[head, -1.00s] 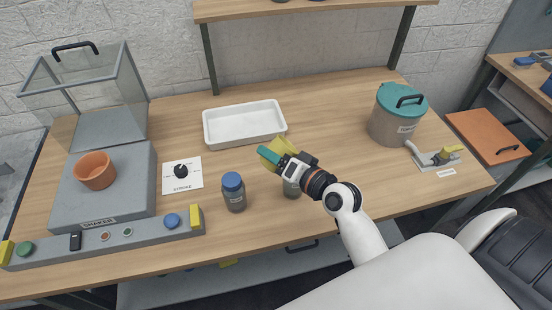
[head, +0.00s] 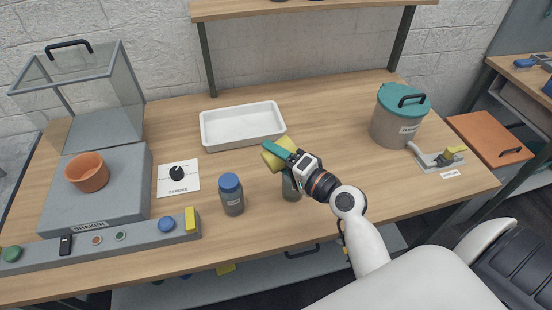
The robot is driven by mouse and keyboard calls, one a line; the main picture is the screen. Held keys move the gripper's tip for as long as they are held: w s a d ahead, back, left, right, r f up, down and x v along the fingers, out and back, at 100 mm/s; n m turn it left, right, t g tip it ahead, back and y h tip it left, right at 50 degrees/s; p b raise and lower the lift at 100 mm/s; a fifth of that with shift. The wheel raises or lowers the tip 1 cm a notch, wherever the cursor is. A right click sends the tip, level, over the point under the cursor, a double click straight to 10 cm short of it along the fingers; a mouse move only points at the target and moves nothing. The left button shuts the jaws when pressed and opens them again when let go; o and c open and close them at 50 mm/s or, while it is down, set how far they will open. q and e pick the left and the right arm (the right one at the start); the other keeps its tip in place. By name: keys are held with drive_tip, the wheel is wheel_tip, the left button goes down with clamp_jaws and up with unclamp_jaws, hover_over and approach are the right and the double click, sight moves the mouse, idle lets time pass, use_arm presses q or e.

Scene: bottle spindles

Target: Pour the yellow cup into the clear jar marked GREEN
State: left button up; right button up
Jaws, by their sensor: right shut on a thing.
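My right gripper (head: 287,153) is shut on the yellow cup (head: 273,160), its teal fingers across the cup. The cup is held above the table, in front of the white tray, and looks tilted. A greyish jar (head: 289,190) stands below the gripper and cup, partly hidden by them; I cannot read its label or see its mouth. A jar with a blue lid (head: 231,193) stands to its left, with a small label too small to read. My left gripper is not in view.
A white tray (head: 211,144) lies behind the cup. A shaker (head: 60,210) with an orange-brown pot (head: 87,172) on it stands at left, beside a stroke dial (head: 177,174). A teal-lidded bucket (head: 391,125) stands at right. The table between tray and bucket is clear.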

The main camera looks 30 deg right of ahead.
drive_tip(key=shift+d+f+m+t+y+b, duration=0.15)
drive_tip(key=shift+d+f+m+t+b, duration=0.1)
drive_tip(key=shift+m+b, duration=0.25)
drive_tip(key=shift+d+f+m+t+y+b, duration=0.15)
drive_tip(key=shift+f+m+b, duration=0.1)
drive_tip(key=shift+m, duration=0.45)
drive_tip(key=shift+d+r+m+t, duration=0.3)
drive_tip(key=shift+d+r+m, duration=0.1)
drive_tip(key=shift+m, duration=0.6)
drive_tip(key=shift+d+r+m+t, duration=0.25)
drive_tip(key=shift+d+m+t, duration=0.1)
drive_tip(key=shift+m, duration=0.65)
